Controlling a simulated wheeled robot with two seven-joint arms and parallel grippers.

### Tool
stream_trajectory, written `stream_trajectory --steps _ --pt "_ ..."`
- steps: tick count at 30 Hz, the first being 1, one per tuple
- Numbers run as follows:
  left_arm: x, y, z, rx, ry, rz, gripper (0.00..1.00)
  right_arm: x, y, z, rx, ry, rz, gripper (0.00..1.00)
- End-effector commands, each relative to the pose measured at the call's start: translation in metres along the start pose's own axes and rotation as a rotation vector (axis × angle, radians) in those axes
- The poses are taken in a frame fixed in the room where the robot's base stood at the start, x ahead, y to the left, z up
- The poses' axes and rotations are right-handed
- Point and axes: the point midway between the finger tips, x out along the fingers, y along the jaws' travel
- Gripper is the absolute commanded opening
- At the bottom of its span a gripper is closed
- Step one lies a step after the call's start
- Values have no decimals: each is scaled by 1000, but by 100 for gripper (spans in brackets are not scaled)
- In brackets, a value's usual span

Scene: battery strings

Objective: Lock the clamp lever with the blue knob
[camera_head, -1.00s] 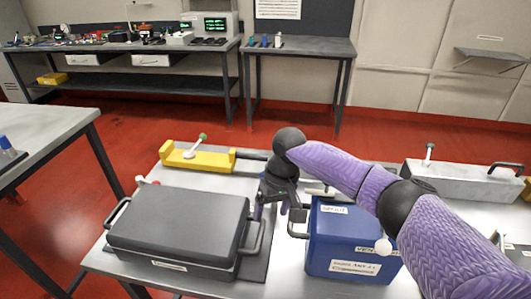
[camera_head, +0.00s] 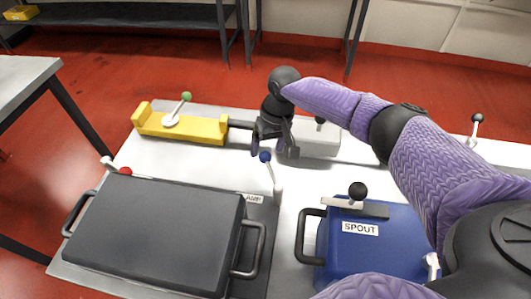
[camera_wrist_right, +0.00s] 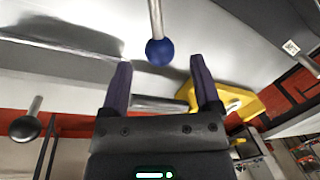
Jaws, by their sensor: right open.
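The clamp lever with the blue knob (camera_head: 265,157) stands between the dark grey case and the blue box in the head view, its rod leaning from a white mount (camera_head: 277,190). My right gripper (camera_head: 276,151) is open just behind and above the knob. In the right wrist view the blue knob (camera_wrist_right: 160,52) sits ahead of the gap between the two open fingers (camera_wrist_right: 160,80), and the fingers do not touch it. My left gripper is not in view.
The dark grey case (camera_head: 160,230) lies at left, with a red knob (camera_head: 125,172) behind it. A yellow fixture (camera_head: 182,126) with a green knob stands behind. The blue box (camera_head: 370,250) with a black-knobbed lever (camera_head: 358,190) is at right, under my right arm.

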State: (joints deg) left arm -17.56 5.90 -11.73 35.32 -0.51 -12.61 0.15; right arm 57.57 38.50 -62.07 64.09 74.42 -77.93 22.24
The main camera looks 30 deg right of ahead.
Motion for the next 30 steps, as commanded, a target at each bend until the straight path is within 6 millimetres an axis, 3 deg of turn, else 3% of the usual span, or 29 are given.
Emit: stream_trajectory --steps 1,5,14,25,30 --pt "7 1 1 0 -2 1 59 13 1 0 1 -3 1 81" --pt "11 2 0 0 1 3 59 27 0 0 0 -2 0 81" --pt "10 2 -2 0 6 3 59 29 0 0 0 0 0 78" --pt "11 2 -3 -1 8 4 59 28 0 0 0 0 1 0" --pt "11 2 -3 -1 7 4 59 28 0 0 0 0 1 0"
